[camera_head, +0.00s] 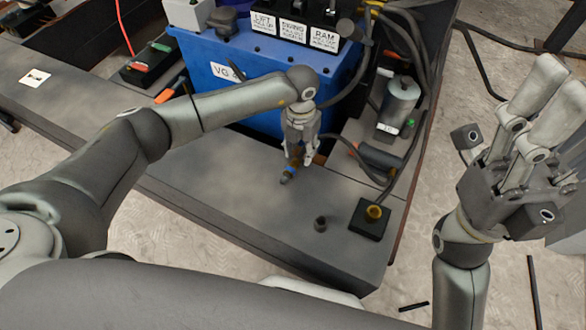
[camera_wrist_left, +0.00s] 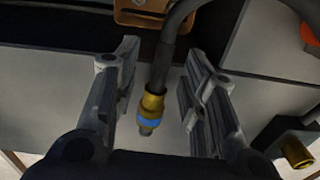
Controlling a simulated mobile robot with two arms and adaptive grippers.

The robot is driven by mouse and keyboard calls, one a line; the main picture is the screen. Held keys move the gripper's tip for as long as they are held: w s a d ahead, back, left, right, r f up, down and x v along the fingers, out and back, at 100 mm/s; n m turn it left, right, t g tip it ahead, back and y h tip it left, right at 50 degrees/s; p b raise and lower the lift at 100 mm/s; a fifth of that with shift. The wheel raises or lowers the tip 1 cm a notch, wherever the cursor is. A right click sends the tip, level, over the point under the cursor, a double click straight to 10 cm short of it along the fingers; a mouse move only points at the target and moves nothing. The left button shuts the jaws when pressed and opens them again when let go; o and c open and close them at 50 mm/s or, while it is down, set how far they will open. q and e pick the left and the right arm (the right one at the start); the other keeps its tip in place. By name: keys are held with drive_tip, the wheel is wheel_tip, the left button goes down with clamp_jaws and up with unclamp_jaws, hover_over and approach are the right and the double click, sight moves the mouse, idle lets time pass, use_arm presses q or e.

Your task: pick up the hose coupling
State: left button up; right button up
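The hose coupling (camera_head: 288,174) is a brass fitting with a blue band on the end of a dark hose. In the left wrist view the coupling (camera_wrist_left: 150,107) hangs between the fingers, with a gap on each side. My left gripper (camera_head: 298,157) is open around it, above the grey bench top; its fingers also show in the left wrist view (camera_wrist_left: 158,100). The fingers partly hide the coupling in the head view. My right gripper (camera_head: 508,112) is at the right, away from the bench, with its fingers spread and nothing seen in them.
The grey bench (camera_head: 235,185) carries a blue valve box (camera_head: 230,60) with labelled blocks behind my left gripper. A black block with a brass knob (camera_head: 372,213) and a small dark cap (camera_head: 320,224) stand near the front right.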

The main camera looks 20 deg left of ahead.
use_arm(q)
drive_tip(key=shift+f, duration=0.4)
clamp_jaws()
